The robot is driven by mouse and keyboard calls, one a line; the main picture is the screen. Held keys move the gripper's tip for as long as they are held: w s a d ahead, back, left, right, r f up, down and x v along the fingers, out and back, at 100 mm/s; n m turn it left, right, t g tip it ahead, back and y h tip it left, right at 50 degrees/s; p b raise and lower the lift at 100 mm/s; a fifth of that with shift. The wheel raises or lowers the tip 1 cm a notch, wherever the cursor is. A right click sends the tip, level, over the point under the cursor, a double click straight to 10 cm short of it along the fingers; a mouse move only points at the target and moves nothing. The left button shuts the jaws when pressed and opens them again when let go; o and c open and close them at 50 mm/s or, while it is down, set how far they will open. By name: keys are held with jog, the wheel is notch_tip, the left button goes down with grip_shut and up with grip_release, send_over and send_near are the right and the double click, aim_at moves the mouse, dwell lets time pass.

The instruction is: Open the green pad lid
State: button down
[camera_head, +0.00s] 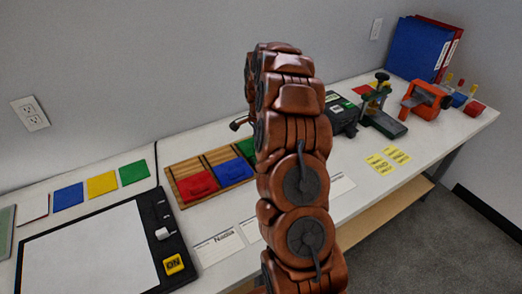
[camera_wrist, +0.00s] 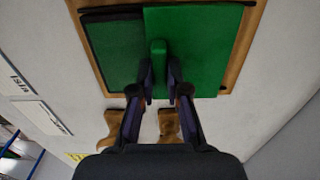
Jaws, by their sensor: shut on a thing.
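The wooden tray (camera_head: 171,168) on the table holds a red lid (camera_head: 197,186), a blue lid (camera_head: 233,172) and a green pad lid (camera_head: 246,147). My arm hides part of the green lid in the head view. In the wrist view, the bright green lid (camera_wrist: 205,40) covers the right side, with a darker green surface (camera_wrist: 112,45) to its left. The lid's raised green handle (camera_wrist: 158,50) sits at its left edge. My gripper (camera_wrist: 159,75) is shut on this handle, one finger on each side. My gripper is hidden in the head view.
A black-framed board (camera_head: 95,245) lies at the front left, with coloured squares (camera_head: 101,184) behind it. White name cards (camera_head: 219,247) lie before the tray. A black device (camera_head: 341,112), a green press (camera_head: 384,122) and an orange machine (camera_head: 427,100) stand to the right.

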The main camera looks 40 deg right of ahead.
jog(key=shift+w+d, duration=0.1)
jog(key=shift+w, duration=0.3)
jog(key=c, duration=1.2)
grip_release()
jog(key=shift+o, duration=0.2)
notch_tip(320, 180, up, 12)
